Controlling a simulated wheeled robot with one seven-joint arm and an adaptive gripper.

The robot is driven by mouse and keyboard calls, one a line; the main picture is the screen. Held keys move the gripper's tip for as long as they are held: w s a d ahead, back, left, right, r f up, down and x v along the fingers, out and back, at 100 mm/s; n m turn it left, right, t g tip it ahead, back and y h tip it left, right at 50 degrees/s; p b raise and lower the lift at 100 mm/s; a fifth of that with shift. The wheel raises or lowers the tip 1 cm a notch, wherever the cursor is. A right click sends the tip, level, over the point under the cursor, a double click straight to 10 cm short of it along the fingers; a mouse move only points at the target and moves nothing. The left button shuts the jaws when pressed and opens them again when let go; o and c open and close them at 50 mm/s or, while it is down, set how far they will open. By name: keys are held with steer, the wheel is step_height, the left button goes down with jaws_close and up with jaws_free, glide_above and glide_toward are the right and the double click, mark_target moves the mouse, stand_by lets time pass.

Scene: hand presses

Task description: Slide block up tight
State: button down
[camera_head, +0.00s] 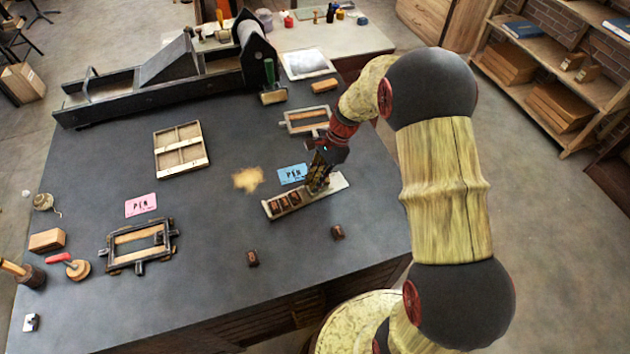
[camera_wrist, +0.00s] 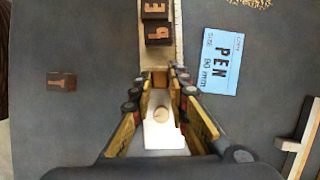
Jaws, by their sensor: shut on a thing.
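A pale narrow tray (camera_head: 337,183) lies near the table's right side, with several dark brown letter blocks (camera_head: 289,201) in a row at its left end. In the wrist view, letter blocks (camera_wrist: 157,32) stand in the tray ahead of my fingers. My gripper (camera_head: 317,187) reaches down over the tray, right of the row. It is shut on a pale slide block (camera_wrist: 162,97) with a round knob, largely hidden by the fingers. A gap shows between the fingertips and the nearest letter block; whether the slide block touches the row is hidden.
Two loose letter blocks (camera_head: 252,258) (camera_head: 338,232) lie on the table in front of the tray. A blue PEN card (camera_head: 291,174) lies just behind it. A dark frame (camera_head: 140,245), a pink card (camera_head: 140,205) and a wooden case (camera_head: 181,148) lie left. A press (camera_head: 170,75) stands behind.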

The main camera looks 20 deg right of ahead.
mark_target(298, 194)
steer(key=a, duration=0.3)
steer(key=a+p, duration=0.1)
steer(key=shift+s+a, duration=0.3)
steer(key=shift+s, duration=0.05)
steer(key=shift+d, duration=0.1)
steer(key=c, duration=1.7)
jaws_free()
steer(key=v, duration=1.2)
steer(key=shift+w, duration=0.1)
